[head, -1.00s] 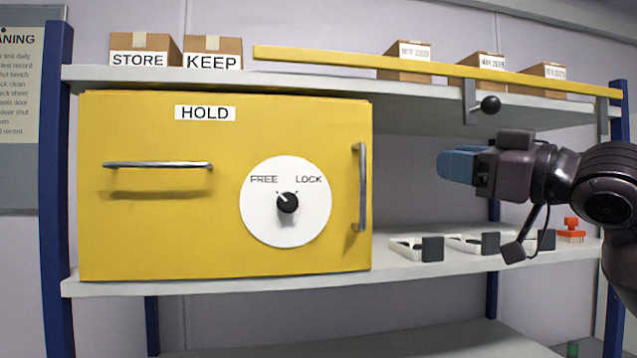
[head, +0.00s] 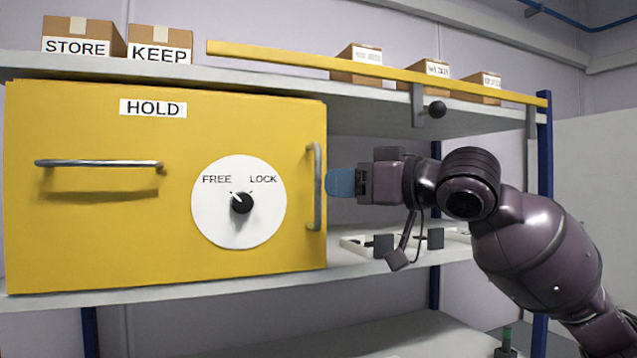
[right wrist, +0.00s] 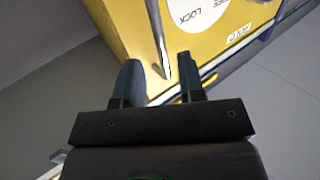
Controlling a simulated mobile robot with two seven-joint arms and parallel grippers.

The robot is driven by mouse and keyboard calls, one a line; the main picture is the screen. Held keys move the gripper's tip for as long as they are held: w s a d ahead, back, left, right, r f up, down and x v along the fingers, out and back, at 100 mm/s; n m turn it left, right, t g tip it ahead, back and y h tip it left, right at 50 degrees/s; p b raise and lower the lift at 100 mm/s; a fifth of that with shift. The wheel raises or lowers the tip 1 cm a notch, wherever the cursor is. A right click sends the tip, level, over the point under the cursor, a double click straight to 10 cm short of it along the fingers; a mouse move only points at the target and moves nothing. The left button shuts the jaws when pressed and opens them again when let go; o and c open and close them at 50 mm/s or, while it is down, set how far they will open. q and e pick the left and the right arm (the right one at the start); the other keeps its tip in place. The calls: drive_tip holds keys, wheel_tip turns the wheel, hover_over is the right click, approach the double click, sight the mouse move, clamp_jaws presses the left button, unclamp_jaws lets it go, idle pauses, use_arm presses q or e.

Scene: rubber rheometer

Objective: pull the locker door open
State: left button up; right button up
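The yellow locker (head: 100,230), labelled HOLD, stands on the shelf with its door shut. A vertical metal handle (head: 317,187) is at the door's right edge, and a horizontal handle (head: 100,163) is at the left. The black knob (head: 241,203) on the white dial (head: 262,225) points up-left, towards FREE. My right gripper (head: 340,181), with blue fingers, is just right of the vertical handle. In the right wrist view its fingers (right wrist: 160,78) are apart and empty, and the vertical handle (right wrist: 157,40) shows just ahead of the gap. My left gripper is not in view.
A yellow bar (head: 380,70) runs along the upper shelf, with a bracket and black ball knob (head: 433,110) hanging above my right arm. White trays with dark blocks (head: 384,245) lie on the shelf below the gripper. Boxes (head: 160,42) stand on top.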

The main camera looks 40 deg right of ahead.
sight(318, 220)
drive_tip(key=shift+x, duration=2.65)
drive_tip(key=shift+s, duration=0.1)
clamp_jaws()
